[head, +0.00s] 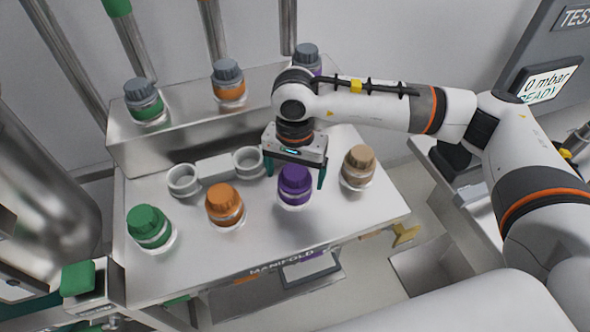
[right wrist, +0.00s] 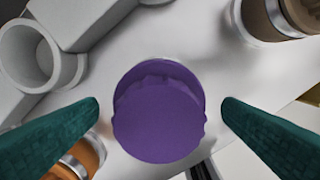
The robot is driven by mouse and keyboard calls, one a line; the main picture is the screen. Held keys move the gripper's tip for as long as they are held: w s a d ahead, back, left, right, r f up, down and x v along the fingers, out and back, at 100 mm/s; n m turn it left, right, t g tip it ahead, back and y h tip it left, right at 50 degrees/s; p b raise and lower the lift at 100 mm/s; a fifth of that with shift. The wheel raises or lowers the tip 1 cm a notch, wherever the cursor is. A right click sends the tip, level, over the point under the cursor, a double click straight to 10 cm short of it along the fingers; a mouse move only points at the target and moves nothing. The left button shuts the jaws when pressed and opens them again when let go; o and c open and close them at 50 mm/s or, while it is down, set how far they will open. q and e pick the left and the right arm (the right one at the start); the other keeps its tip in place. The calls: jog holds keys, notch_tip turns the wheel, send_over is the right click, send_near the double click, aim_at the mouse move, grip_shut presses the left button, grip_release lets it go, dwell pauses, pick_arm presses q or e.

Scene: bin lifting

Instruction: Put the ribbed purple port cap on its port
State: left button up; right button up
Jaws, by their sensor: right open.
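The ribbed purple cap (head: 295,178) stands upright at the front right of the metal manifold, over a pale ring-shaped base. I cannot tell how firmly it sits on its port, which the cap mostly hides. My right gripper (head: 295,176) is above it, pointing down, with one teal finger on each side of the cap. In the right wrist view the cap (right wrist: 158,112) lies between the two fingers (right wrist: 160,104), with a gap on both sides. The gripper is open and holds nothing. My left gripper is not in view.
A tan cap (head: 359,163) stands close to the right finger. Orange (head: 223,202) and green (head: 147,222) caps stand to the left, with white open rings (head: 183,180) behind. Grey-capped ports line the raised back step (head: 180,128). A screen (head: 552,82) reads "0 mbar READY".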

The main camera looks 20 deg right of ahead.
notch_tip(320, 180, up, 12)
jog(key=b, duration=0.1)
dwell(0.4)
jog(key=shift+f, duration=0.15)
